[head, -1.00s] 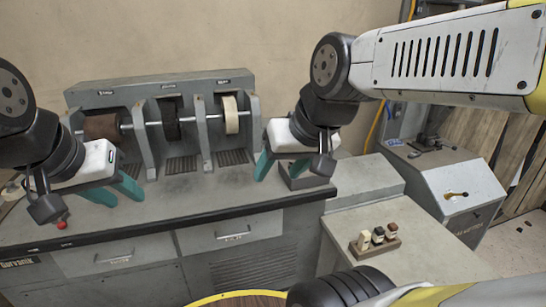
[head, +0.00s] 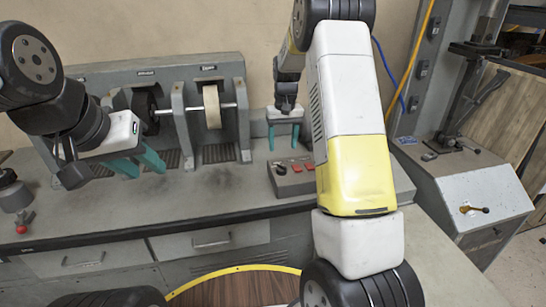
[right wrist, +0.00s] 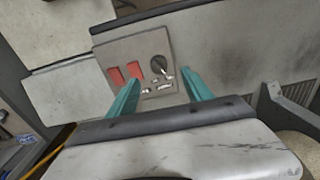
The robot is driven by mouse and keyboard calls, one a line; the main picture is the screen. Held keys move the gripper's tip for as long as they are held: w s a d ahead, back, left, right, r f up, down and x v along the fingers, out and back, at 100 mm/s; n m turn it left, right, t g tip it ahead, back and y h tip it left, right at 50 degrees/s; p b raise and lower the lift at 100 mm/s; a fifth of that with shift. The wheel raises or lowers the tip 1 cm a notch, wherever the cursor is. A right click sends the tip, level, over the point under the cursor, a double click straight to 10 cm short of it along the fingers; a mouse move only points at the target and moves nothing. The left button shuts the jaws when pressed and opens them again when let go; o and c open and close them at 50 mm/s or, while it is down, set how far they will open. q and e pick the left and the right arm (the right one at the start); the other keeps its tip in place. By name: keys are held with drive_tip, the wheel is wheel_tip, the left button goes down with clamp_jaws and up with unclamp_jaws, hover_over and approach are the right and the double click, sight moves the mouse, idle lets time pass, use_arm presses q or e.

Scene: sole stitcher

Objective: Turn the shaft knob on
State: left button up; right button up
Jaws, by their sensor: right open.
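A grey control box (head: 288,187) stands on the bench, with red switches on its top. In the right wrist view its panel (right wrist: 120,50) carries two red switches (right wrist: 124,74) and a round black knob (right wrist: 158,66) with small labels below. My right gripper (head: 284,134) is open and empty above the back of the box. In the right wrist view its teal fingers (right wrist: 160,84) point toward the panel, with the knob between their lines. My left gripper (head: 139,166) is open and empty over the bench at left.
The grinding machine (head: 158,72) with wheels on a shaft stands along the wall, left of the box. A red-knobbed fitting (head: 21,229) is at the bench's left end. A grey cabinet (head: 490,195) stands at right. The bench front between the grippers is clear.

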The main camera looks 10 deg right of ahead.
sight(282, 166)
drive_tip(key=f, duration=0.7)
drive_tip(key=w+f, duration=0.1)
drive_tip(key=f, duration=0.2)
drive_tip(key=shift+f, duration=0.15)
drive_tip(key=shift+c, duration=0.5)
clamp_jaws()
